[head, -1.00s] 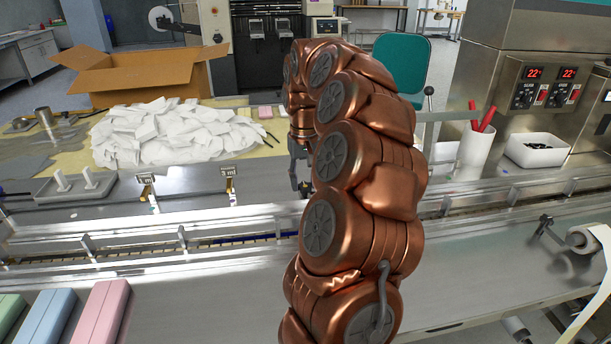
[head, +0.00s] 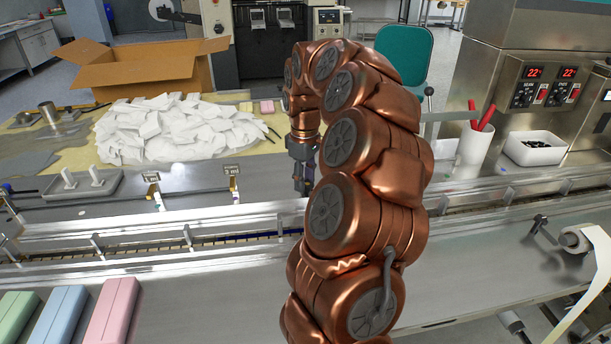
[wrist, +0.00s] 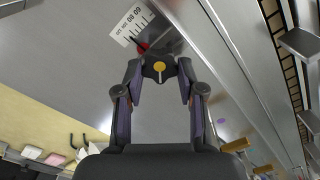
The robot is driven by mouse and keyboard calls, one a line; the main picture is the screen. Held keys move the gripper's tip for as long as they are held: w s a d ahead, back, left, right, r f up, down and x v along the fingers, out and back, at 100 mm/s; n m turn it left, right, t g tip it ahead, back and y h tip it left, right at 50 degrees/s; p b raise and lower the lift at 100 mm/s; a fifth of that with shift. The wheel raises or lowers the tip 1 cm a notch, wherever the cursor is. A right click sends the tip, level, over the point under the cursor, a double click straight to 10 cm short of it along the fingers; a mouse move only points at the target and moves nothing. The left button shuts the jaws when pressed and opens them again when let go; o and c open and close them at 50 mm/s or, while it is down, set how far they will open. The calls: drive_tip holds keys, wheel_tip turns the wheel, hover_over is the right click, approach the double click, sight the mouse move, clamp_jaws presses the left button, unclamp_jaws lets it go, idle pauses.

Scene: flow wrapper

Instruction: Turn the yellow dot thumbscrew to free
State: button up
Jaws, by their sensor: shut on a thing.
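The yellow dot thumbscrew (wrist: 159,67) shows in the wrist view as a dark knob with a yellow dot on top and a short pale mark pointing down the picture. My gripper (wrist: 158,78) has its two fingers on either side of the knob, shut on it. A white scale label (wrist: 132,25) and a red pointer (wrist: 143,46) lie just beyond the knob. In the head view my gripper (head: 304,185) points down over the rail behind the conveyor. My arm hides part of it, and I cannot make out the thumbscrew there.
A metal guide rail (head: 150,236) runs along the conveyor. Two small brackets with scale labels (head: 232,170) stand left of my gripper. A pile of white packets (head: 180,132) and a cardboard box (head: 140,72) lie behind. Pink, blue and green bars (head: 105,312) lie front left.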

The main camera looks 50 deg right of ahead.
drive_tip(key=shift+s+n, duration=0.1)
drive_tip(key=shift+n, duration=0.2)
drive_tip(key=o, duration=1.1)
drive_tip(key=shift+o, duration=0.2)
drive_tip(key=shift+r, duration=0.15)
drive_tip(key=shift+r, duration=0.3)
wheel_tip(320, 180, up, 11)
drive_tip(key=shift+r, duration=0.1)
